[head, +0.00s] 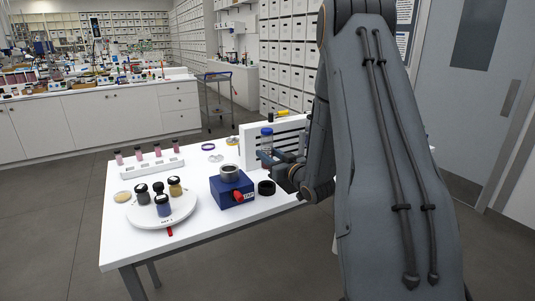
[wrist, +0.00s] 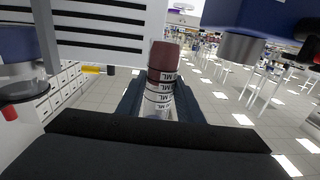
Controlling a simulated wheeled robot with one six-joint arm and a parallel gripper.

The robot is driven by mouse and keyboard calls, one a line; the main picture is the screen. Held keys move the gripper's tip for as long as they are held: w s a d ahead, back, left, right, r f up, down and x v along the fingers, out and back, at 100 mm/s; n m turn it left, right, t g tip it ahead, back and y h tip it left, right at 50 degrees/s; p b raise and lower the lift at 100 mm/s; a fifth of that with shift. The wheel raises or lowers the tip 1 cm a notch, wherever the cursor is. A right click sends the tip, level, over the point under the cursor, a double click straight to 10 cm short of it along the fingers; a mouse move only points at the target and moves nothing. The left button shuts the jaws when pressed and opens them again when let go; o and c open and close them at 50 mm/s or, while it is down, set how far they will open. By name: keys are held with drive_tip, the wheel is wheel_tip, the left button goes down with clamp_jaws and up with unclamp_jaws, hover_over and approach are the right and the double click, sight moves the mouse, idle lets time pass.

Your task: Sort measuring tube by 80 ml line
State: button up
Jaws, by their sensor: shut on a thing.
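My gripper (head: 275,163) is shut on a measuring tube (wrist: 163,62) at the right part of the table. In the wrist view, which looks upside down, the tube has a dark red end and bands with "ML" lettering. The numbers and the 80 ml line cannot be read. The held tube is not clear in the head view. Several other tubes (head: 140,154) with pinkish contents and dark caps stand in a row at the table's back left. A low white rack (head: 152,168) with slots lies in front of them.
A round white plate (head: 180,219) carries several jars. A blue device (head: 228,192) with a grey cup stands near my gripper, beside a black ring (head: 266,187). A blue-topped bottle (head: 267,140) and a slotted white panel (head: 288,132) stand close behind.

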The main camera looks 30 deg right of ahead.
drive_tip(key=shift+a, duration=0.1)
drive_tip(key=shift+f+b, duration=1.95)
drive_tip(key=shift+f, duration=0.95)
drive_tip(key=shift+f+b, duration=1.2)
drive_tip(key=shift+f, duration=0.65)
drive_tip(key=o, duration=1.2)
drive_tip(key=shift+s, duration=0.1)
drive_tip(key=s, duration=0.2)
drive_tip(key=s+b, duration=0.1)
drive_tip(key=s, duration=0.4)
drive_tip(key=shift+s+d+b, duration=0.35)
drive_tip(key=shift+d+b, duration=0.05)
